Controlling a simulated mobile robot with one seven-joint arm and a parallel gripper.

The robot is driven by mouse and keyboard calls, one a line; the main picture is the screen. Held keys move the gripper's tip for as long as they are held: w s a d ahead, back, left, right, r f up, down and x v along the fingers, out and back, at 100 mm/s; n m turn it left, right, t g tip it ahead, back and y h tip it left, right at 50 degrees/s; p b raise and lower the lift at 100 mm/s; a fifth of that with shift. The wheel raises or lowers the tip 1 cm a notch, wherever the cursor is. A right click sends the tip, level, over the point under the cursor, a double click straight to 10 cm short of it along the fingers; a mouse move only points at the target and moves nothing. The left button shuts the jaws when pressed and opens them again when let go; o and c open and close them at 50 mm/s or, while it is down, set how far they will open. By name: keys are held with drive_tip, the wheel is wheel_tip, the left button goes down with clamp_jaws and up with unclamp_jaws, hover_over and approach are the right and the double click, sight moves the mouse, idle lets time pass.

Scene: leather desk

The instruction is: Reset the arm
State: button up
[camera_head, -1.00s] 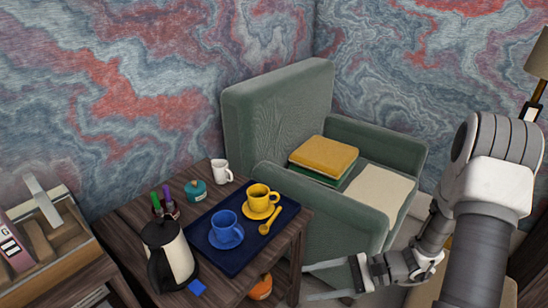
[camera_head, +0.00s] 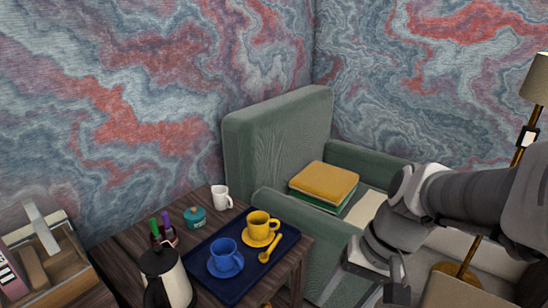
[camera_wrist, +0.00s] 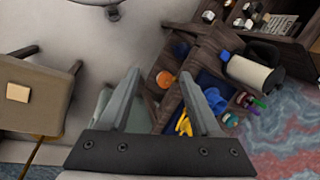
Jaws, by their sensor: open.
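My arm comes in from the right edge of the head view, with its wrist and gripper (camera_head: 395,288) hanging low in front of the green armchair (camera_head: 275,120). The fingers are hard to make out there. In the wrist view my gripper (camera_wrist: 160,80) is open, with its two fingers apart and nothing between them. Beyond the fingers, the wrist view shows the side table from above, with an orange round object (camera_wrist: 165,79), a blue cup (camera_wrist: 215,100) and a yellow item (camera_wrist: 184,124).
The wooden table holds a blue tray (camera_head: 228,288) with a blue cup (camera_head: 224,255) and yellow cup (camera_head: 262,224), plus a kettle (camera_head: 172,280), white mug (camera_head: 221,198) and teal pot (camera_head: 195,217). Cushions (camera_head: 323,182) lie on the armchair. A floor lamp (camera_head: 527,135) stands right.

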wheel_tip(320, 180, up, 28)
drive_tip(key=s+d+n+t+h+p, duration=0.2)
drive_tip(key=t+p, duration=0.3)
drive_tip(key=p, duration=1.5)
drive_tip(key=shift+s+d+n+t+h, duration=0.3)
drive_tip(key=shift+s+d+n+h, duration=0.1)
drive_tip(key=shift+h, duration=0.3)
